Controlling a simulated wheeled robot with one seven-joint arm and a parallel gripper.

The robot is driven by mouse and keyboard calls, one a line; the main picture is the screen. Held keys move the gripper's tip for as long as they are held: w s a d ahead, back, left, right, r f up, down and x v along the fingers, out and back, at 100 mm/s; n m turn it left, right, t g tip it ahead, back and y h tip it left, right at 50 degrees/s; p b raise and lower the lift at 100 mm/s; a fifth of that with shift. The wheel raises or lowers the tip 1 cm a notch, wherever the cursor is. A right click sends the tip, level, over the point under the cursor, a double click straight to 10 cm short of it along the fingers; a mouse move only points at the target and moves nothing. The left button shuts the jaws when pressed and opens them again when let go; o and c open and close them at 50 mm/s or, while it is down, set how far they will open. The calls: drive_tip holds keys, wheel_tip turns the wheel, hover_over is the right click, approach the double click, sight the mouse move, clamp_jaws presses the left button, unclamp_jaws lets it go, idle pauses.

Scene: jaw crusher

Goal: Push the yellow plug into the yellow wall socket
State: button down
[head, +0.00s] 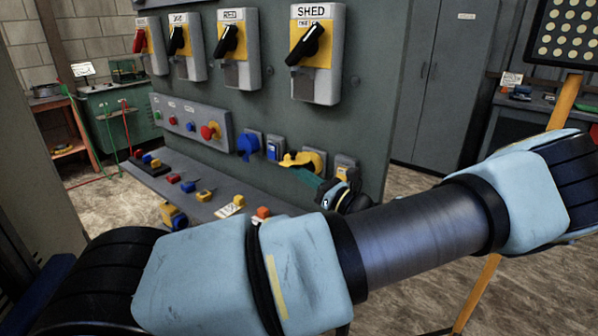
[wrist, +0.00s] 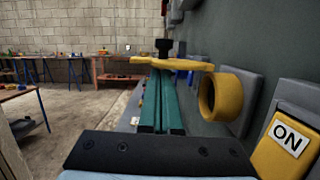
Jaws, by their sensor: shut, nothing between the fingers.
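The yellow socket (wrist: 221,97) is a round collar standing out from a grey plate on the wall panel. In the head view its plate and yellow part (head: 318,159) show just above my gripper. A flat yellow piece (wrist: 172,63) crosses beyond my fingertips, left of the collar; I cannot tell if it is the socket's lid or part of the plug. My gripper (wrist: 161,75) has green fingers, shut and empty, left of the collar. In the head view my gripper (head: 303,180) is partly hidden by my arm. A yellow and dark blue piece (head: 172,215) at the shelf's near edge may be the plug.
The shelf (head: 150,180) below the panel holds several small coloured blocks and tags. A blue socket (head: 248,145) is left of the yellow one. A yellow ON switch (wrist: 283,143) is close on the right. Open floor (wrist: 85,110) lies left.

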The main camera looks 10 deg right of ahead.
sight(294, 155)
drive_tip(key=shift+a+r+m+h+p, duration=0.1)
drive_tip(key=shift+r+m+h+p, duration=0.2)
drive_tip(key=shift+r+m+p, duration=0.75)
drive_tip(key=m+p, duration=0.1)
drive_tip(key=m+t+h+p, duration=0.1)
drive_tip(key=p, duration=0.1)
drive_tip(key=shift+r+p, duration=0.3)
drive_tip(key=shift+r, duration=0.05)
